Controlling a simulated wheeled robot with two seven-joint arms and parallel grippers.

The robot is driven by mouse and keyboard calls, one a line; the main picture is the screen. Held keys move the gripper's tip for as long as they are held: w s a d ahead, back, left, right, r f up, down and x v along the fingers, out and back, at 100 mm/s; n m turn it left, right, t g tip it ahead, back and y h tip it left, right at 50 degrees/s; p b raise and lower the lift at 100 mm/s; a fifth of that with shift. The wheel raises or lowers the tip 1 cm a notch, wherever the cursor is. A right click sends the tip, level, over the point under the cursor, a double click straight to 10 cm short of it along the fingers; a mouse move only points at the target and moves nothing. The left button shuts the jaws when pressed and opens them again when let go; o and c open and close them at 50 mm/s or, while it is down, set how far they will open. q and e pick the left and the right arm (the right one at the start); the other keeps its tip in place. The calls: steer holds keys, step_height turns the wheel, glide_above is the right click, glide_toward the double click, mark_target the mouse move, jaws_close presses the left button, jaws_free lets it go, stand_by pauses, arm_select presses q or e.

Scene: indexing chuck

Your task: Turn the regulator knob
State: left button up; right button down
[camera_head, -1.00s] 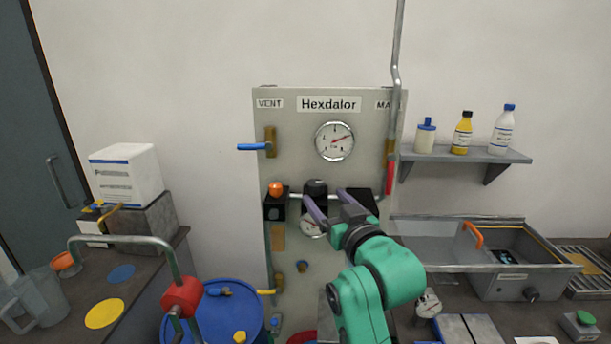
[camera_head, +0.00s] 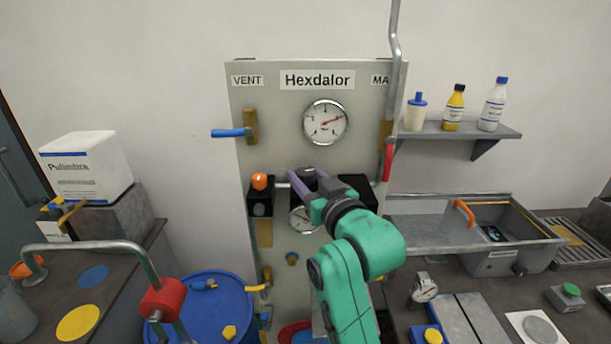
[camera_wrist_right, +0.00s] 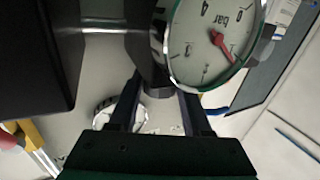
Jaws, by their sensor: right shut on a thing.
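The regulator knob is dark and sits mid-panel, level with the two black boxes; in the head view only its top (camera_head: 309,172) shows past my right gripper (camera_head: 306,178). My right gripper has its purple-grey fingers on either side of the knob, shut on it. In the right wrist view, the knob's dark body (camera_wrist_right: 157,82) lies between the two fingers, partly hidden. A small round gauge (camera_head: 300,220) hangs just below the gripper in the head view. My left gripper is not in view.
The grey panel (camera_head: 270,95) carries a large gauge (camera_head: 325,122), a blue-handled vent valve (camera_head: 230,133) and a red-handled valve (camera_head: 389,160). A blue drum (camera_head: 215,305) stands below left.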

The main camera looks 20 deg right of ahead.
steer(key=n+y, duration=0.2)
steer(key=shift+d+g+y, duration=0.15)
steer(key=shift+g+y, duration=0.15)
steer(key=shift+g, duration=0.1)
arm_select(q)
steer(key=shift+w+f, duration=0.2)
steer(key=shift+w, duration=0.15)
arm_select(e)
steer(key=shift+f+n+g+y, duration=0.1)
steer(key=shift+n+g+y, duration=0.75)
steer(key=shift+y, duration=0.75)
